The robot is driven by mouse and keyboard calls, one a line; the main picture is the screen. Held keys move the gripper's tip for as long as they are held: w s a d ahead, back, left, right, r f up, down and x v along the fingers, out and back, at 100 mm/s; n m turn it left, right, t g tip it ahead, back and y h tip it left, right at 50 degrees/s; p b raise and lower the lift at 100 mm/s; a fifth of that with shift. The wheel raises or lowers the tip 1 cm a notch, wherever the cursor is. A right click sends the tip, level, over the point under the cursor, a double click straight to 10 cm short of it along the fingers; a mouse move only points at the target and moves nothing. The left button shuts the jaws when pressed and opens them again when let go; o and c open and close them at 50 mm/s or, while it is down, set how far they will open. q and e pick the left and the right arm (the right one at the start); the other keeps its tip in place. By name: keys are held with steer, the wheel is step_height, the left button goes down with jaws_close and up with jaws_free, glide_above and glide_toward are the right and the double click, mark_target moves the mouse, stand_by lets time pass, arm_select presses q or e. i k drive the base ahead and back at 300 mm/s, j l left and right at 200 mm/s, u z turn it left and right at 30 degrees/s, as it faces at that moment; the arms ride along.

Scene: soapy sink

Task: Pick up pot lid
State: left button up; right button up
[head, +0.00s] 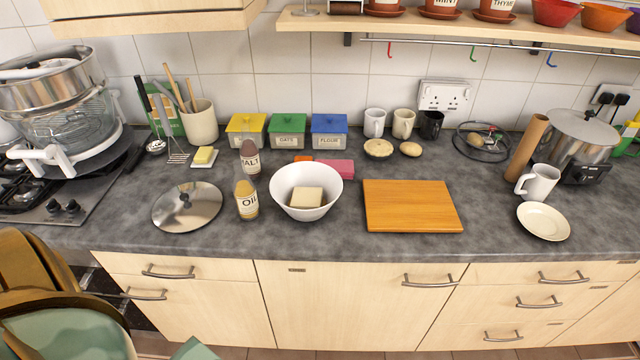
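The pot lid (174,212) lies flat on the grey counter at the left of the head view. It is a round, shiny metal disc with a small dark knob (185,200) on top, facing up. Nothing covers it. Neither of my grippers shows in this view.
An oil bottle (246,200) and a malt bottle (250,158) stand right of the lid. A white bowl (306,213) holds a pale block. A wooden board (412,206) lies further right. A butter dish (204,160) sits behind the lid. The counter's front edge is close to the lid.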

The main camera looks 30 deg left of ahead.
mark_target(188, 207)
steer(key=u, duration=2)
